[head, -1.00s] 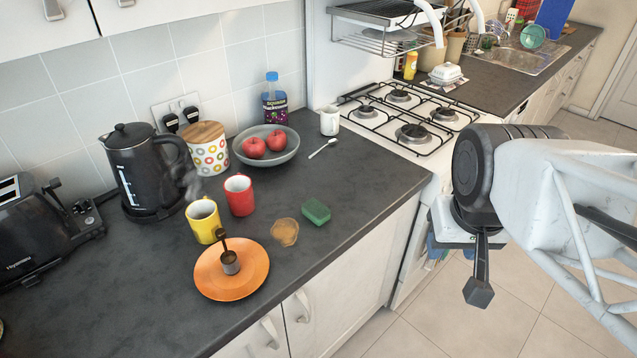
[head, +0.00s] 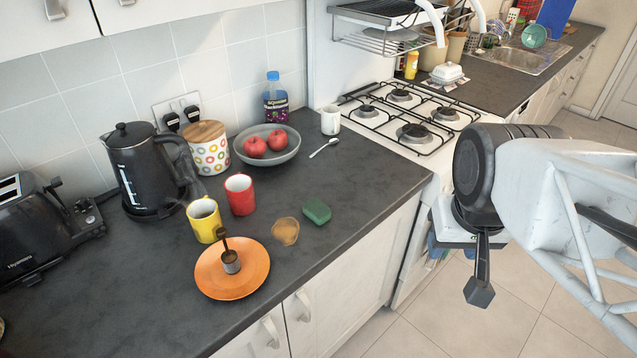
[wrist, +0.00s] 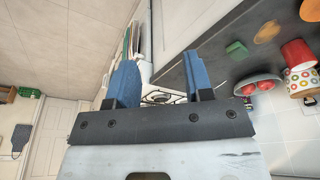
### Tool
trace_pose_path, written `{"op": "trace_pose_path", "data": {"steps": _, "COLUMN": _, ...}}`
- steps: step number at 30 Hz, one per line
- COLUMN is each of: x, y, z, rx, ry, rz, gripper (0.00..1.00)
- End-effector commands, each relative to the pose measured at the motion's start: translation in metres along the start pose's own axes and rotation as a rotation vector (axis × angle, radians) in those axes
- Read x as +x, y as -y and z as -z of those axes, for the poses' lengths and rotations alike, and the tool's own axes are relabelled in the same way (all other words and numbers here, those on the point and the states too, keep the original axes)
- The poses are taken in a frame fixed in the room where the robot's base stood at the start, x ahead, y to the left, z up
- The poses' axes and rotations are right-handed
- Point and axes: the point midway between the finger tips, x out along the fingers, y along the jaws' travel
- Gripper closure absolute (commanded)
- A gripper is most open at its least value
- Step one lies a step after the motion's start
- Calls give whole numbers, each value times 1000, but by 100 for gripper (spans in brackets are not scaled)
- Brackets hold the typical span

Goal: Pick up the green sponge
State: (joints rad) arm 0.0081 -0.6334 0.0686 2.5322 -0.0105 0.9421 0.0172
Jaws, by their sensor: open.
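The green sponge (head: 316,211) lies on the dark countertop near its front edge, right of a brown stain. It also shows in the wrist view (wrist: 236,50), to the right of my gripper's fingers. My gripper (wrist: 160,80) is open and empty, with its two blue fingers apart in the wrist view. In the head view my gripper (head: 480,290) hangs over the floor in front of the counter, well to the right of the sponge. Its fingers are seen edge-on there.
An orange plate (head: 232,284) with a small dark scoop, a yellow mug (head: 204,222) and a red mug (head: 240,196) stand left of the sponge. A spoon (head: 323,148), a bowl of apples (head: 267,160) and a gas hob (head: 408,115) are behind. Counter around the sponge is mostly clear.

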Motion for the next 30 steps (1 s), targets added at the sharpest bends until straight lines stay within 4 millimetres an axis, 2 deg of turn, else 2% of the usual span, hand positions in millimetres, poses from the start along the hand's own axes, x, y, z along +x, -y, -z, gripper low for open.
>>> {"op": "trace_pose_path", "data": {"steps": 5, "x": 0, "y": 0, "z": 0, "rx": 0, "ry": 0, "rz": 0, "gripper": 51}}
{"op": "trace_pose_path", "data": {"steps": 15, "x": 0, "y": 0, "z": 0, "rx": 0, "ry": 0, "rz": 0, "gripper": 0}}
{"op": "trace_pose_path", "data": {"steps": 24, "x": 0, "y": 1, "z": 2, "rx": 3, "ry": 1, "rz": 0, "gripper": 0}}
{"op": "trace_pose_path", "data": {"steps": 30, "x": 4, "y": 7, "z": 16, "rx": 37, "ry": 14, "rz": 5, "gripper": 0}}
